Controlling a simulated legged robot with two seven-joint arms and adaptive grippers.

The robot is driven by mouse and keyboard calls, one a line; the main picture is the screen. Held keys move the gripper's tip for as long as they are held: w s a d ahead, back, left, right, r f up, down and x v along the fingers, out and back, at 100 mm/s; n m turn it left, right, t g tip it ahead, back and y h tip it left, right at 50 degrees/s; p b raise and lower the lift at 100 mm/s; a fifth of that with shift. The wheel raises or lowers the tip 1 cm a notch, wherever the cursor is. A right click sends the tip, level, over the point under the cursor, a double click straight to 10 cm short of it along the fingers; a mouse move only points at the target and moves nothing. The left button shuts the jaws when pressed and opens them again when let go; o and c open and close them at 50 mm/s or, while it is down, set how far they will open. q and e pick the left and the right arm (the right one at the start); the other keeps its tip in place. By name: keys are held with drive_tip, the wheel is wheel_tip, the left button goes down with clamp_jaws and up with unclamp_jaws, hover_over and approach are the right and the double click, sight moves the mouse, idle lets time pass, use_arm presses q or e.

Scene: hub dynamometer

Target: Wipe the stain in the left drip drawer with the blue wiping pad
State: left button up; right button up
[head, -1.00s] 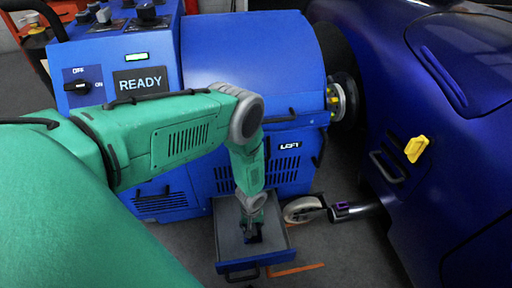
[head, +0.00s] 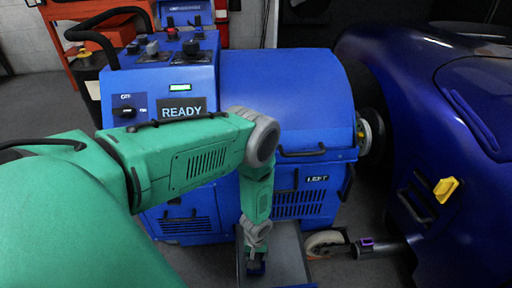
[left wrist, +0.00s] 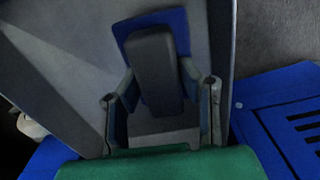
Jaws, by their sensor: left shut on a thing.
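The left drip drawer (head: 289,256) is pulled out below the LEFT label of the blue machine. It is a shallow grey tray, and its front is cut off by the lower edge of the head view. My left gripper (head: 256,266) points down into it, near its left side. In the left wrist view the gripper (left wrist: 161,106) is shut on the dark grip of the blue wiping pad (left wrist: 130,29). The pad is low over the grey drawer floor (left wrist: 60,75); I cannot tell whether it touches. No stain is visible. My right gripper is out of view.
The blue dynamometer (head: 270,95) with its READY panel stands behind the drawer. A blue car body (head: 400,120) with a yellow part (head: 446,190) is at the right. A caster wheel (head: 325,243) is just right of the drawer.

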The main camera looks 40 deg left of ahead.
use_arm(q)
drive_tip(key=shift+d+r+p, duration=0.2)
drive_tip(key=shift+r+p, duration=0.35)
drive_tip(key=shift+r, duration=0.5)
drive_tip(key=shift+s+r+p, duration=0.1)
drive_tip(key=shift+r+p, duration=0.2)
drive_tip(key=shift+r, duration=0.1)
drive_tip(key=shift+a+r+p, duration=0.2)
drive_tip(key=shift+r+p, duration=0.3)
drive_tip(key=shift+r, duration=0.05)
drive_tip(key=shift+a+r+p, duration=0.15)
drive_tip(key=shift+r+p, duration=0.3)
drive_tip(key=shift+r, duration=0.1)
drive_tip(key=shift+d+r, duration=0.2)
drive_tip(key=shift+d, duration=0.1)
